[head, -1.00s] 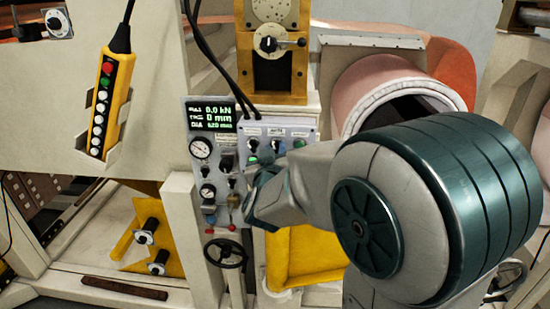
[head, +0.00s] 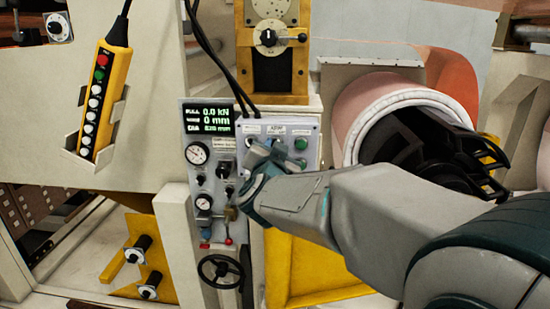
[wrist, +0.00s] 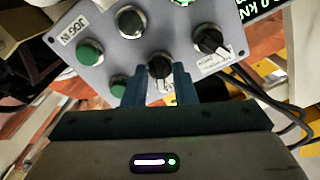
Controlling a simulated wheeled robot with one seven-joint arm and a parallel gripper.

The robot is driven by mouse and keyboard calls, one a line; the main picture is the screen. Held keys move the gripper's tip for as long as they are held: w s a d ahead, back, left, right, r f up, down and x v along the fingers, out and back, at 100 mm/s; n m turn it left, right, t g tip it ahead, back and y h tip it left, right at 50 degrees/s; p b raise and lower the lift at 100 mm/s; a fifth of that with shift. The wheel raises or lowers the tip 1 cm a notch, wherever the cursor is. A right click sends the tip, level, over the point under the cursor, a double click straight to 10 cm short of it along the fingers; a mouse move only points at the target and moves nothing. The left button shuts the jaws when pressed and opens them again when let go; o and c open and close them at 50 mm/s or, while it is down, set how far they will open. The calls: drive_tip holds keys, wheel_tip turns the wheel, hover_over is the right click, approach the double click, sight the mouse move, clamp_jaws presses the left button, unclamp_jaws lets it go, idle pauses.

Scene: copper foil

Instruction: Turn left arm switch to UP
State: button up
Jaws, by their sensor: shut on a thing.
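A grey control box (head: 312,150) with knobs and buttons sits beside the gauge panel. In the wrist view, my gripper (wrist: 158,82) has its two dark fingers on either side of a black rotary switch (wrist: 159,64), shut on it. This switch is in the lower middle of the box face as seen there; its label is hidden. A second black switch (wrist: 208,39) with a white label is to its right, apart from the fingers. In the head view my gripper (head: 262,166) covers the lower part of the box, so the held switch's setting cannot be told there.
Green buttons (wrist: 90,52) lie left of the held switch, close to the fingers. The gauge panel (head: 211,168) has a lit display and a handwheel (head: 221,271) below. Black cables run down behind the box. A yellow pendant (head: 104,96) hangs at left.

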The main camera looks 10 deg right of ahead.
drive_tip(key=shift+m, duration=0.4)
drive_tip(key=o, duration=0.6)
drive_tip(key=v, duration=1.4)
drive_tip(key=shift+w, duration=0.1)
